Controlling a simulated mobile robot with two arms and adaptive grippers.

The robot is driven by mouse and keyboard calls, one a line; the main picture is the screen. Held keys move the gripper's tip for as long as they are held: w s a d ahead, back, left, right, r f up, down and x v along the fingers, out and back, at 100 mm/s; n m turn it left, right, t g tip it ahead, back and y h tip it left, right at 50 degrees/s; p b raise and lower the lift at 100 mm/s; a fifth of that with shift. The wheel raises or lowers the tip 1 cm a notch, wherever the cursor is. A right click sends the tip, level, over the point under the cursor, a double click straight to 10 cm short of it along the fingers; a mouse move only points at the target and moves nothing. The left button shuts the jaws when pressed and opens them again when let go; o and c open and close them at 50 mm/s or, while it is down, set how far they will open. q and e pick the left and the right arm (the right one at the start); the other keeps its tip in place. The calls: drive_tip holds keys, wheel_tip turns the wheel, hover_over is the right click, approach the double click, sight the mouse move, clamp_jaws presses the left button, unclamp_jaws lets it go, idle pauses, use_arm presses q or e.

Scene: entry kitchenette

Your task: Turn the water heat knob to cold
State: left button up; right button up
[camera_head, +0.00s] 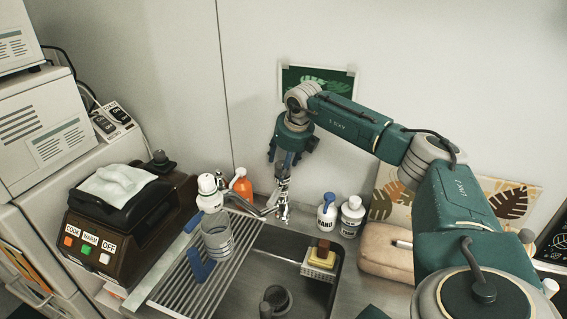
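A chrome faucet (266,209) stands at the back edge of the sink, against the wall. Its upright part sits directly below my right gripper (284,178). My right arm reaches in from the right and its gripper points down at the faucet top. The fingers overlap the metal there, so I cannot tell whether they touch or hold the heat knob. The knob itself is mostly hidden and its setting is not readable.
An orange bottle (242,185) and a white bottle (209,193) stand just left of the faucet. A hand soap bottle (327,212) and another white bottle (352,216) stand to its right. A sponge caddy (318,264) sits at the sink.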

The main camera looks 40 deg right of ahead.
drive_tip(key=shift+c, duration=0.5)
drive_tip(key=shift+r, duration=0.1)
drive_tip(key=c, duration=0.9)
use_arm(q)
drive_tip(key=shift+s+a, duration=0.35)
drive_tip(key=shift+s, duration=0.35)
use_arm(e)
drive_tip(key=shift+c, duration=0.2)
